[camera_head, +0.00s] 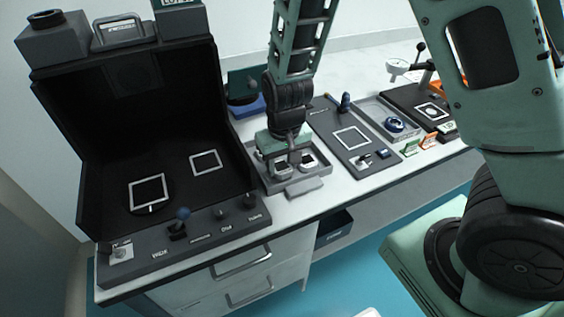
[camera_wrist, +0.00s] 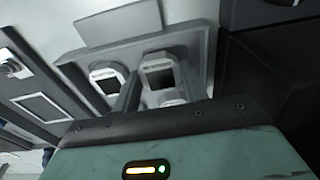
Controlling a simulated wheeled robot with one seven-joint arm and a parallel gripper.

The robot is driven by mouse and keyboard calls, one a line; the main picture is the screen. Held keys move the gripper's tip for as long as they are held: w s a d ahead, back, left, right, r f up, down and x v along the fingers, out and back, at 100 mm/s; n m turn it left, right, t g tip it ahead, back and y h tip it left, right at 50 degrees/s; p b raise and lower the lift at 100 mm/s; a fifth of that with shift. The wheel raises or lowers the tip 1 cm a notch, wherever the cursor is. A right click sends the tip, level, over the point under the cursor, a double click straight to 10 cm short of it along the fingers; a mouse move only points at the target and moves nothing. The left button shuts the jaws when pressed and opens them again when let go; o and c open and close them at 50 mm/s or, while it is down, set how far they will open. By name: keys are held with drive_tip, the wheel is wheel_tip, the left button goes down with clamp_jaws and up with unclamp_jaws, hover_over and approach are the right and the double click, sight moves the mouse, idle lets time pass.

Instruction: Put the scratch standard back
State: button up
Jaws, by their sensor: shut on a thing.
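My gripper (camera_head: 292,158) is low over a shallow grey tray (camera_head: 302,188) on the bench, between the black viewing booth and the dark mat. It is shut on a small pale piece with a dark square window, which I take as the scratch standard (camera_wrist: 160,79). A similar pale piece with a dark window (camera_wrist: 107,84) sits beside it in the tray. The fingers and wrist hide much of the held piece in the head view. I cannot tell whether it touches the tray floor.
The black booth (camera_head: 110,110) stands close on the left, with a knobbed panel along its front. To the right are a dark mat with a white square outline (camera_head: 351,139), a grey tray with a blue ring (camera_head: 395,124) and small green and orange signs.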

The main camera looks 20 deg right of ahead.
sight(285, 172)
drive_tip(key=shift+f+b, duration=0.3)
drive_tip(key=shift+f, duration=0.1)
drive_tip(key=o, duration=1.2)
wheel_tip(285, 172, up, 17)
drive_tip(key=s+p, duration=0.2)
drive_tip(key=p, duration=0.1)
drive_tip(key=s+a+n, duration=0.2)
drive_tip(key=s, duration=0.4)
drive_tip(key=s+a+n, duration=0.3)
drive_tip(key=s, duration=0.3)
drive_tip(key=s+a+r+n+g, duration=0.1)
drive_tip(key=s+a+n, duration=0.1)
drive_tip(key=s, duration=0.4)
drive_tip(key=shift+s+a+n+y, duration=0.15)
drive_tip(key=shift+s+n+y, duration=0.05)
drive_tip(key=shift+n+y, duration=0.1)
